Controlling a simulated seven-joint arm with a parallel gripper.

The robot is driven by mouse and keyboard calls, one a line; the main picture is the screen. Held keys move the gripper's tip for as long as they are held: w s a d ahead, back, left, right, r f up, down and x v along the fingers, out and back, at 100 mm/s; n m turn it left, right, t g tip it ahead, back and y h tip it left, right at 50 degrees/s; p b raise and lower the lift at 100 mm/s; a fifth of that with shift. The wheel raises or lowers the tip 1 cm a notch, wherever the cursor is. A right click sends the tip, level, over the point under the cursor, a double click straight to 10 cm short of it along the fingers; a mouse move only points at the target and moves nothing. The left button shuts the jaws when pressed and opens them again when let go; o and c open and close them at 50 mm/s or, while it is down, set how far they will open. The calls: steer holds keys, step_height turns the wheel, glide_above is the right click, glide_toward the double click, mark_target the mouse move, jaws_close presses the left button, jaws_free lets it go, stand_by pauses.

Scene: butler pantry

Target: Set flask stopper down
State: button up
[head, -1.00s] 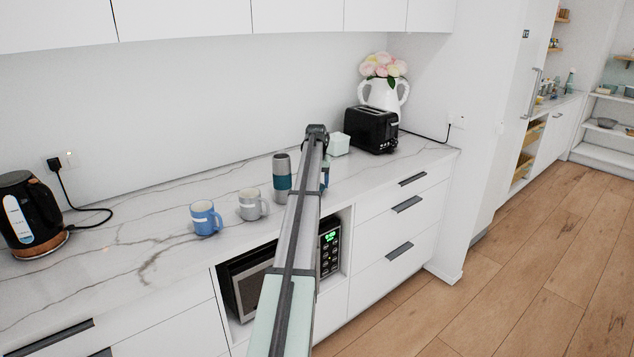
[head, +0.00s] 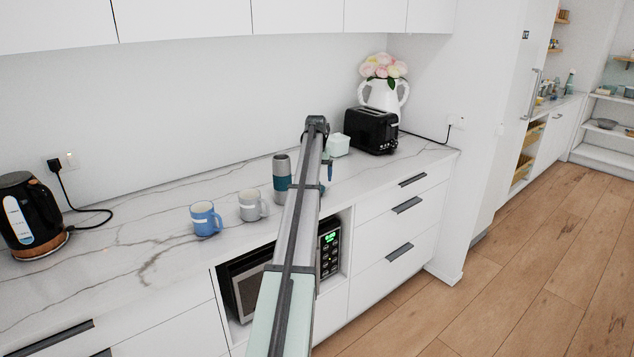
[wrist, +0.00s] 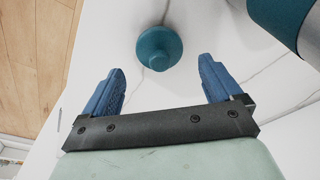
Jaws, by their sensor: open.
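The flask stopper (wrist: 158,47) is a round teal cap that rests on the pale counter, seen from above in the wrist view. My gripper (wrist: 163,82) is open, its two blue fingers apart and empty. The stopper lies just beyond the fingertips, clear of both. The flask (wrist: 285,20), with a teal band, is at the upper right there. In the head view the flask (head: 282,178) stands upright, grey with a teal band, left of my arm.
A grey mug (head: 249,206) and a blue mug (head: 205,219) stand left of the flask. The counter's front edge is close. A black kettle (head: 32,216) is far left.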

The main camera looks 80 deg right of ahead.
step_height(320, 180, up, 8)
steer(key=a, duration=0.1)
steer(key=shift+a+r, duration=0.1)
stand_by(0.3)
